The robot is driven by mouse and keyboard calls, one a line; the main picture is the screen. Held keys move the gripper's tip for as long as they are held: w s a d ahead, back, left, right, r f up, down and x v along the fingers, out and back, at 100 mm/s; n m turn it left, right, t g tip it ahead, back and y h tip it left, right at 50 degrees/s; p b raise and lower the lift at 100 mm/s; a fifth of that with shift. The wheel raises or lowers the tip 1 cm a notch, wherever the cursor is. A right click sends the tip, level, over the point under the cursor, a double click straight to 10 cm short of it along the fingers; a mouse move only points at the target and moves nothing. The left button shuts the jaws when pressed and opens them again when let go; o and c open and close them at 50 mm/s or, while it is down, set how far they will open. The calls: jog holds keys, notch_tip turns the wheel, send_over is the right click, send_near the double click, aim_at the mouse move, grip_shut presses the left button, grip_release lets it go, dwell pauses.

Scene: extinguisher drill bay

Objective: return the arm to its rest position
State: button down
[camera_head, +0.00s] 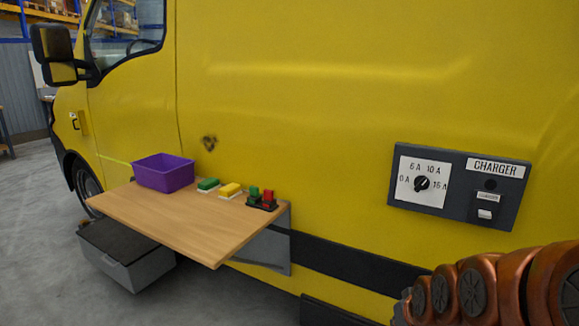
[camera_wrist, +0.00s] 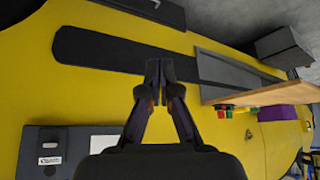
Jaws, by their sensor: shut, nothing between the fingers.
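My gripper (camera_wrist: 155,72) shows in the wrist view with its two dark fingertips together and nothing between them. It is in front of the yellow van side (camera_wrist: 100,98), over the dark trim strip (camera_wrist: 90,50); I cannot tell its distance from the van. In the head view, copper-coloured links of my arm fill the lower right corner, below the charger panel (camera_head: 458,187). The gripper itself is not in the head view.
A wooden shelf (camera_head: 190,225) juts from the van, holding a purple bin (camera_head: 163,173), green (camera_head: 208,184) and yellow (camera_head: 230,190) blocks, and a red-green terminal piece (camera_head: 262,199). A grey box (camera_head: 125,252) stands below. Floor at left is clear.

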jog(key=s+a+r+g+p, duration=0.2)
jog(key=s+r+g+p, duration=0.2)
jog(key=s, duration=0.8)
jog(key=s+a+r+g+p, duration=0.2)
jog(key=s+r+g+p, duration=0.1)
jog(key=s, duration=1)
jog(key=shift+s+r+g+p, duration=0.25)
jog(key=shift+r+g+p, duration=0.1)
jog(key=shift+r+g, duration=0.35)
jog(key=shift+a, duration=0.1)
